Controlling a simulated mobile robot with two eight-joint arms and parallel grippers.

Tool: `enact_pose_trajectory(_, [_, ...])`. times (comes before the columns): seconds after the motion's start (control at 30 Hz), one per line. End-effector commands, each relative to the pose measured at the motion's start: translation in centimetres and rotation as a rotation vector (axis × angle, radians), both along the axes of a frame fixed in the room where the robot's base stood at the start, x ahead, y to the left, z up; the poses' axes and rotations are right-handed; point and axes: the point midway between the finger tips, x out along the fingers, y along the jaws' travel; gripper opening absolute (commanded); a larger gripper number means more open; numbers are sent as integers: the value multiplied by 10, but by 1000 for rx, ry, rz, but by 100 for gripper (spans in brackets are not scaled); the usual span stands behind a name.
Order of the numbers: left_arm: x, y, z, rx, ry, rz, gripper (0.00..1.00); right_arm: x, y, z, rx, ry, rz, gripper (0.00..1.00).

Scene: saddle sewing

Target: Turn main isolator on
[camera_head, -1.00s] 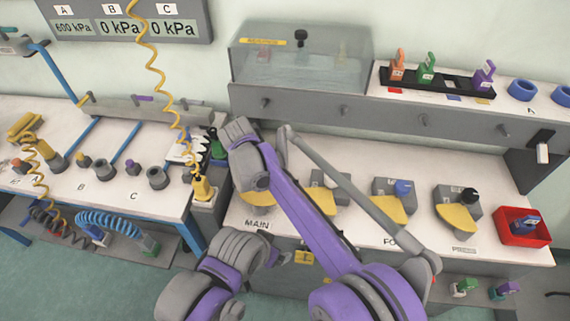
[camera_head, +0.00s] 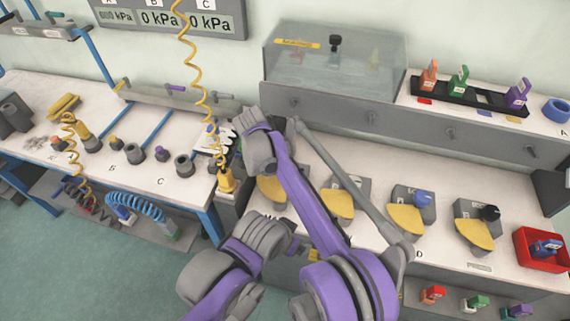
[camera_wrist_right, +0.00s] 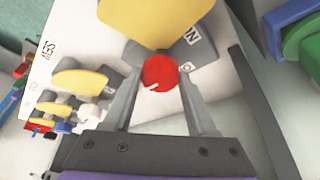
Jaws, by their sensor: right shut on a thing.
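In the right wrist view, the red round knob (camera_wrist_right: 160,72) sits at the edge of a yellow plate (camera_wrist_right: 150,22), with part of an "ON" label beside it. My right gripper (camera_wrist_right: 160,80) is shut on this knob, one finger on each side. In the head view, the leftmost yellow plate (camera_head: 271,189) shows beside my right arm, which hides the red knob and the right fingertips. My left arm is folded low in the middle of the head view, and its fingers cannot be made out.
Other yellow-plated switches stand to the right, one with a blue knob (camera_head: 423,199), one with a black knob (camera_head: 490,212). A red tray (camera_head: 522,259) is at the far right. A clear cover (camera_head: 330,65) stands behind. A yellow coiled hose (camera_head: 190,60) hangs left of my right arm.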

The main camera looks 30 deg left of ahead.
Motion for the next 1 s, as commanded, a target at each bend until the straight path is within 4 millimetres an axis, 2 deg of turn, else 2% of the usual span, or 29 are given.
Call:
enact_pose_trajectory(0.33, [0, 0, 0, 0, 0, 0, 92, 0, 0, 0, 3, 0, -6, 0])
enact_pose_trajectory(0.37, [0, 0, 0, 0, 0, 0, 92, 0, 0, 0, 3, 0, -6, 59])
enact_pose_trajectory(0.5, [0, 0, 0, 0, 0, 0, 92, 0, 0, 0, 1, 0, -5, 85])
enact_pose_trajectory(0.53, [0, 0, 0, 0, 0, 0, 92, 0, 0, 0, 1, 0, -5, 88])
enact_pose_trajectory(0.83, [0, 0, 0, 0, 0, 0, 92, 0, 0, 1, 1, 0, -4, 88])
enact_pose_trajectory(1.0, [0, 0, 0, 0, 0, 0, 92, -6, 4, 17, 1, -1, -3, 88])
